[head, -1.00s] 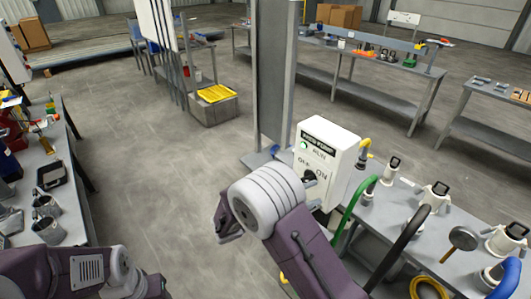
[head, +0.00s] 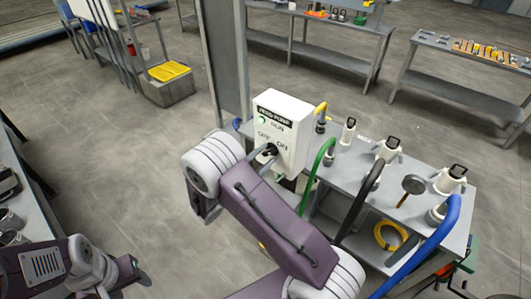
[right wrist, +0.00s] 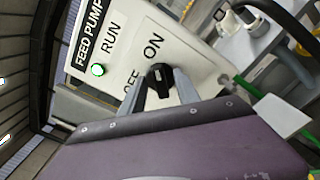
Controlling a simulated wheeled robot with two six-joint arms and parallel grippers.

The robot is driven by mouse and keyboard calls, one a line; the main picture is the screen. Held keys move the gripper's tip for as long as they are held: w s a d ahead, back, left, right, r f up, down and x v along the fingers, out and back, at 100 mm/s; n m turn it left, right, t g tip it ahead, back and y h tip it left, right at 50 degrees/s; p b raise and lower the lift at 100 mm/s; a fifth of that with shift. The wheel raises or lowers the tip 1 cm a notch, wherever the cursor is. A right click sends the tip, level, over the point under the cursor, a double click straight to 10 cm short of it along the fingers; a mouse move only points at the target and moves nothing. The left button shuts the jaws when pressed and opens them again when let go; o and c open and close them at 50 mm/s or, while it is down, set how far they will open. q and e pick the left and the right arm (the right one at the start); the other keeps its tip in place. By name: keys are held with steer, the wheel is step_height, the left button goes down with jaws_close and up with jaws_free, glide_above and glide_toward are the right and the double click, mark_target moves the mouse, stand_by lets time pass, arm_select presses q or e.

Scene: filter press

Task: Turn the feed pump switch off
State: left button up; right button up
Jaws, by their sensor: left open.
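The white feed pump box (head: 290,112) stands at the left end of the right-hand table, its green RUN lamp (head: 262,119) lit. Below the OFF and ON labels is its black switch knob (head: 271,150), partly hidden by my right gripper (head: 266,155). In the right wrist view the knob (right wrist: 159,82) sits between the two fingers of my right gripper (right wrist: 160,88), which appear to press its sides. A small light mark on the knob appears to face ON. My left gripper (head: 130,276) is open, low on the left, far from the box.
The right-hand table (head: 345,180) carries several white fittings, with green (head: 318,165), black (head: 362,205) and blue (head: 430,240) hoses by its front. A grey post (head: 226,60) stands behind the box. Floor is open to the left.

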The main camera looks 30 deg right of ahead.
steer(key=shift+w+d, duration=0.15)
steer(key=shift+d, duration=0.1)
jaws_close()
steer(key=n+p, duration=0.2)
steer(key=n, duration=0.2)
steer(key=shift+r, duration=0.2)
steer(key=n+p, duration=0.1)
steer(key=n, duration=0.3)
steer(key=shift+w+a+p, duration=0.1)
steer(key=shift+w+p, duration=0.1)
steer(key=shift+p, duration=0.2)
steer(key=n+p, duration=0.1)
steer(key=n, duration=0.4)
steer(key=shift+w+p, duration=0.1)
steer(key=shift+p, duration=0.3)
steer(key=shift+w+a+n+p, duration=0.1)
steer(key=shift+n+p, duration=0.55)
steer(key=shift+n, duration=1.65)
steer(key=shift+f, duration=0.1)
